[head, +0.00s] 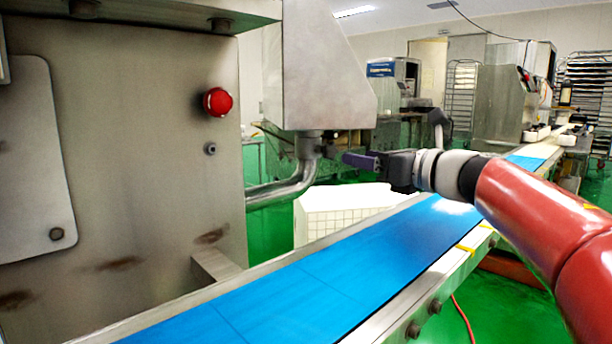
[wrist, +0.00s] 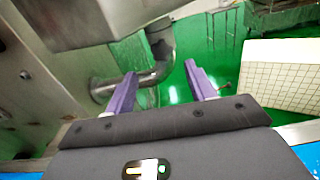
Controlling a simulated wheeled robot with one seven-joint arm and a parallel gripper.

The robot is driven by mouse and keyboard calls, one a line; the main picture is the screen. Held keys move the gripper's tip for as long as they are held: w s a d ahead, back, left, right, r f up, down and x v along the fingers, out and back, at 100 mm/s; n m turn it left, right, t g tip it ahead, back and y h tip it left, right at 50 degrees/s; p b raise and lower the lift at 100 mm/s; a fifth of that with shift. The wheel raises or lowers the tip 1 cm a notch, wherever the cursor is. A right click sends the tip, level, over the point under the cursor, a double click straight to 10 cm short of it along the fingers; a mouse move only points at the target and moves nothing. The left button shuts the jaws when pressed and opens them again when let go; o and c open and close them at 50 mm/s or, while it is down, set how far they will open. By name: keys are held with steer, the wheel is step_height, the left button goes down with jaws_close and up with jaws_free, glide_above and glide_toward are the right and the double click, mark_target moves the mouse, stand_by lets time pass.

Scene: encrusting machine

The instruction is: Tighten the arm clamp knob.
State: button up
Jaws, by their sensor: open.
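The bent metal pipe arm (head: 290,187) runs from the machine's side wall up to a collar under the hopper-like housing. A small dark part (head: 327,151) sits beside the collar; it may be the clamp knob, but it is too small to tell. My gripper (head: 346,159) is to the right of the pipe, its purple fingers pointing left towards it. In the wrist view the fingers (wrist: 160,69) are spread with nothing between them. The pipe (wrist: 152,78) lies beyond the fingertips, partly behind the left finger. A small dark shape shows at its bend.
A blue conveyor belt (head: 320,268) runs below my arm. The metal housing (head: 318,85) hangs above the pipe. A red button (head: 217,102) is on the machine wall. A white gridded box (head: 345,215) stands behind the belt. Green floor shows around it.

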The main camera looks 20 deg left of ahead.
mark_target(333, 153)
steer(key=p+x, duration=0.1)
steer(key=x, duration=0.6)
steer(key=shift+w+a, duration=0.2)
steer(key=shift+w, duration=0.1)
